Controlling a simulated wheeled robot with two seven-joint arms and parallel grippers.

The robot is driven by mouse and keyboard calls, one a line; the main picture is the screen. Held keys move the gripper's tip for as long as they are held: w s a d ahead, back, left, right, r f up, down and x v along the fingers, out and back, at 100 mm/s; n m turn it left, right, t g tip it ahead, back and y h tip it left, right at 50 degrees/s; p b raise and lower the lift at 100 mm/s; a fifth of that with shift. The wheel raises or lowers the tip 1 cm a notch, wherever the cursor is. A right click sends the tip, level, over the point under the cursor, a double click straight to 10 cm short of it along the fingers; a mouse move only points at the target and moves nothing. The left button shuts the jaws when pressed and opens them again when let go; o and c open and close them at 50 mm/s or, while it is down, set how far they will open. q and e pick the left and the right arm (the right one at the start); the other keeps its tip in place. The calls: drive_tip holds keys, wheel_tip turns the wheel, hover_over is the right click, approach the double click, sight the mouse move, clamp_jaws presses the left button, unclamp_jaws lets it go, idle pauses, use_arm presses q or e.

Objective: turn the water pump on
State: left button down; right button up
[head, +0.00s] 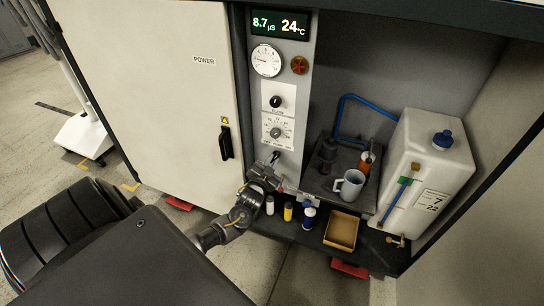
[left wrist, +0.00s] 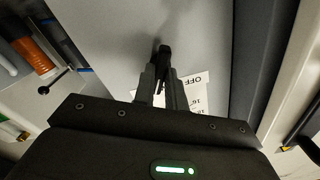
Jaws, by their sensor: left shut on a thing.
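A black switch lever (left wrist: 163,52) sticks out of the grey control panel in the left wrist view, beside a white label (left wrist: 194,92) reading "OFF". My left gripper (left wrist: 163,80) is shut on this lever, with its two fingers on either side of it. In the head view my left gripper (head: 274,160) is at the lower part of the panel (head: 292,110), below the knobs, and mostly hides the lever. A white container (head: 425,160) with a blue cap and a blue hose (head: 352,98) stand in the bay at the right. My right gripper is out of view.
A grey mug (head: 349,185) and dark fittings sit on a dark tray in the bay. Several small bottles and an open cardboard box (head: 341,231) stand on the lower shelf. A cabinet door marked "POWER" (head: 160,90) is left of the panel.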

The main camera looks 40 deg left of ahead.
use_arm(q)
drive_tip(key=c, duration=1.4)
unclamp_jaws()
drive_tip(key=shift+c, duration=0.2)
drive_tip(key=v, duration=1)
drive_tip(key=shift+s+d, duration=0.15)
drive_tip(key=shift+s, duration=0.2)
